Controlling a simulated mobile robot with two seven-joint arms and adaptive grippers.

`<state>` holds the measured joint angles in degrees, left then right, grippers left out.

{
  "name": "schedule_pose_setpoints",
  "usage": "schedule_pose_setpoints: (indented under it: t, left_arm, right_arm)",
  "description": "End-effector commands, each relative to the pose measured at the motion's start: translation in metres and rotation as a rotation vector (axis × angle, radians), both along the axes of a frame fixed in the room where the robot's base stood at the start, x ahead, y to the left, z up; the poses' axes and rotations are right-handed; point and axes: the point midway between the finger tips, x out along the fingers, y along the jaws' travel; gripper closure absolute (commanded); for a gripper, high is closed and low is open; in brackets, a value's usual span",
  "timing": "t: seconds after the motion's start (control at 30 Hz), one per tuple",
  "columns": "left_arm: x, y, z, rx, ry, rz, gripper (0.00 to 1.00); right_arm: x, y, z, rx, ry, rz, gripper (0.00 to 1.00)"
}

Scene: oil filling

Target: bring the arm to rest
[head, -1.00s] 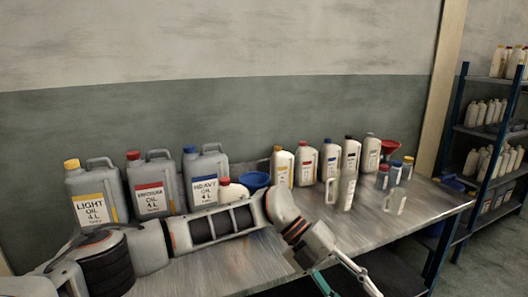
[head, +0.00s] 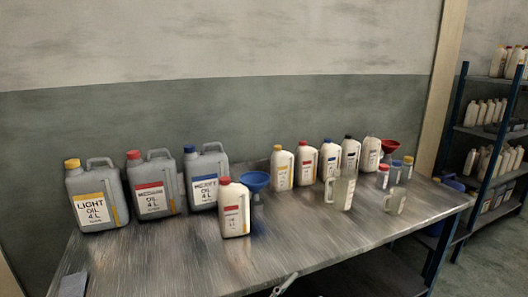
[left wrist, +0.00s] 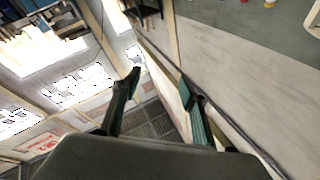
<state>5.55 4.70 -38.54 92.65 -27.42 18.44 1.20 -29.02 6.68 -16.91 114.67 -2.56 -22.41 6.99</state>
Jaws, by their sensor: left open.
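My left gripper (left wrist: 160,90) shows in the left wrist view with its two dark green fingers spread apart and nothing between them. That view is strongly tilted. The fingers appear clear of the bottles on the table. My left arm no longer crosses the table (head: 300,250) in the head view. A small pale metal piece (head: 284,284) shows at the table's front edge, and I cannot tell what it is.
Three grey canisters, light (head: 92,196), medium (head: 153,184) and heavy (head: 205,180), stand at the back left. A red-labelled bottle (head: 233,208) stands near a blue funnel (head: 256,181). A shelf (head: 482,132) is beyond.

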Motion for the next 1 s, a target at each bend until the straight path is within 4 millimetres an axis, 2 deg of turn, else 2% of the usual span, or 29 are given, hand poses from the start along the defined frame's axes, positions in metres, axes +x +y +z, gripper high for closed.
schedule_pose_setpoints:
  t: [0.03,0.17,0.27,0.4,0.5,0.6,0.73,0.83,1.0]
  left_arm:
    - [-0.003,0.024,-0.027,-0.001,0.087,0.063,0.56]
    - [-0.014,0.086,-0.091,0.015,0.29,0.213,0.56]
    - [-0.035,0.133,-0.138,0.039,0.441,0.312,0.56]
    - [-0.078,0.194,-0.197,0.084,0.637,0.429,0.56]
    - [-0.113,0.231,-0.23,0.121,0.758,0.493,0.56]
    - [-0.143,0.259,-0.253,0.151,0.85,0.537,0.56]
    - [-0.168,0.28,-0.268,0.178,0.92,0.57,0.56]
    - [-0.176,0.286,-0.273,0.184,0.941,0.579,0.56]
    - [-0.176,0.286,-0.273,0.184,0.941,0.579,0.56]
  right_arm:
    - [-0.007,-0.005,-0.008,-0.009,0.016,-0.002,0.05]
    - [-0.022,-0.015,-0.024,-0.029,0.048,-0.005,0.05]
    - [-0.033,-0.023,-0.035,-0.042,0.071,-0.008,0.05]
    - [-0.048,-0.033,-0.049,-0.061,0.101,-0.011,0.05]
    - [-0.057,-0.039,-0.058,-0.07,0.118,-0.013,0.05]
    - [-0.064,-0.044,-0.064,-0.079,0.133,-0.013,0.05]
    - [-0.07,-0.047,-0.069,-0.086,0.144,-0.014,0.05]
    - [-0.072,-0.049,-0.07,-0.089,0.147,-0.015,0.05]
    - [-0.072,-0.049,-0.07,-0.089,0.147,-0.015,0.05]
